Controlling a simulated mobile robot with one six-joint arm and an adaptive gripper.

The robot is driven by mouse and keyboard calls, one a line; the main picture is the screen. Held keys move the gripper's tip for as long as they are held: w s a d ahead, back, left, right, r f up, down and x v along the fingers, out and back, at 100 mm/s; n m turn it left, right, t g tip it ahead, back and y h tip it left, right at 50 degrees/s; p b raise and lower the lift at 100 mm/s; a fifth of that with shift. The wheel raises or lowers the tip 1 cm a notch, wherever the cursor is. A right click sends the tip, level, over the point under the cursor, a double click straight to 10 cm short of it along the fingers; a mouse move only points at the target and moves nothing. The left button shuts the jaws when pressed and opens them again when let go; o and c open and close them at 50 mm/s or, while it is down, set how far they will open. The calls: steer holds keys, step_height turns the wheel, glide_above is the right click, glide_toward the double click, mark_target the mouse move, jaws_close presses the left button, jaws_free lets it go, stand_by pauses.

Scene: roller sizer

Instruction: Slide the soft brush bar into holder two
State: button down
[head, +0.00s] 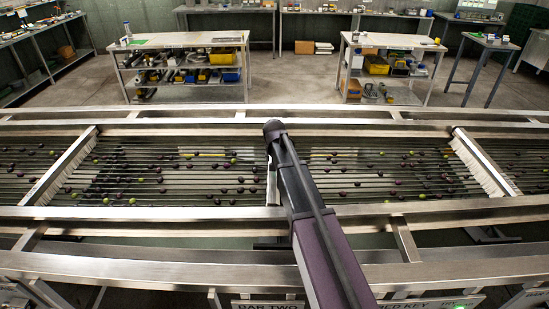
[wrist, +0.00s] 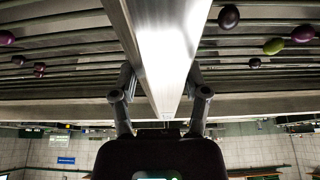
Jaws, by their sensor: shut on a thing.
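A long metal bar (wrist: 165,45) runs up the middle of the wrist view, away from me. My gripper (wrist: 160,85) is shut on it, one finger on each side. In the head view my arm hides the gripper and most of this bar. A pale, bristle-like sliver (head: 272,186) shows just left of my arm, over the rollers. It looks like part of the same bar, so I take it for the soft brush bar. I cannot tell whether its ends are seated. A plate reading roughly "BAR TWO" (head: 267,304) is at the bottom edge. Holder two itself I cannot make out.
Similar bars with white bristles cross the roller bed at the left (head: 62,168) and right (head: 483,163). Dark and green olives lie scattered over the rollers (head: 225,172). Metal rails (head: 150,214) border the bed. Loaded workbenches (head: 185,40) stand beyond, with clear floor between them.

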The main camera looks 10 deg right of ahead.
steer(key=shift+f+b, duration=0.45)
steer(key=shift+f, duration=0.1)
jaws_free()
steer(key=shift+r, duration=0.25)
step_height(320, 180, up, 8)
steer(key=p, duration=0.8)
stand_by(0.4)
steer(key=shift+s, duration=0.1)
stand_by(1.0)
